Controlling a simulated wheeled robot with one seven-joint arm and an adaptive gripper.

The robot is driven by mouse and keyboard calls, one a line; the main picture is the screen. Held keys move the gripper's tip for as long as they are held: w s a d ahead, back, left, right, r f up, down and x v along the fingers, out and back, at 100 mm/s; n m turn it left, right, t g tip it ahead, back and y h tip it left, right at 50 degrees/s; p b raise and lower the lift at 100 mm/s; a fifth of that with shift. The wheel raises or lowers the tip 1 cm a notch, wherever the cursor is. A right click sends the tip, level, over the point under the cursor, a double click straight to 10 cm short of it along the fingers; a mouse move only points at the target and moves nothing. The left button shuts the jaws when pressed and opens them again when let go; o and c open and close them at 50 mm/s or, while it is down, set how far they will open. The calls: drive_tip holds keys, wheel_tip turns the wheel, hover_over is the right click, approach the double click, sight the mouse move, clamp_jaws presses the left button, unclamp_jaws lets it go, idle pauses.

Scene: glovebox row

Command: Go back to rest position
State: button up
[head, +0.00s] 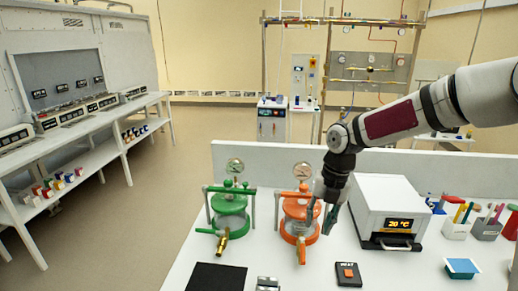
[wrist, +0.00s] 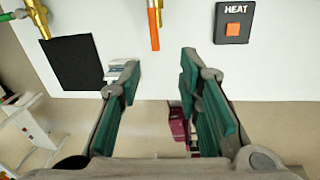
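My gripper (head: 321,220) hangs from my arm over the white bench, in front of the orange vessel and just left of the white box with the display. In the wrist view my gripper (wrist: 160,68) has its two green-padded fingers spread apart with nothing between them. The bench's front edge and the floor show behind the fingers there. My gripper hides part of the orange vessel (head: 298,212) in the head view.
A green vessel (head: 230,212) with a brass valve stands left. The white box (head: 391,208) reads 20 °C. A black mat (head: 216,277), a HEAT switch (head: 348,274) and pen holders (head: 457,226) are on the bench. A low white panel (head: 250,164) runs behind. Floor space is clear left.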

drive_tip(key=s+r+m+t, duration=0.1)
drive_tip(key=s+r+m, duration=0.4)
drive_tip(key=s+m, duration=0.3)
drive_tip(key=s+a+r+m+t+h, duration=0.1)
drive_tip(key=s+r+m+t, duration=0.1)
drive_tip(key=s+r+m, duration=0.4)
drive_tip(key=s+r+m+t+b, duration=0.1)
drive_tip(key=s+r+m, duration=0.5)
drive_tip(key=s+m, duration=0.6)
drive_tip(key=m+t, duration=0.1)
drive_tip(key=m, duration=0.5)
drive_tip(key=shift+a+r+m+h, duration=0.2)
drive_tip(key=shift+m+h, duration=0.1)
drive_tip(key=shift+a, duration=0.1)
drive_tip(key=shift+a, duration=0.25)
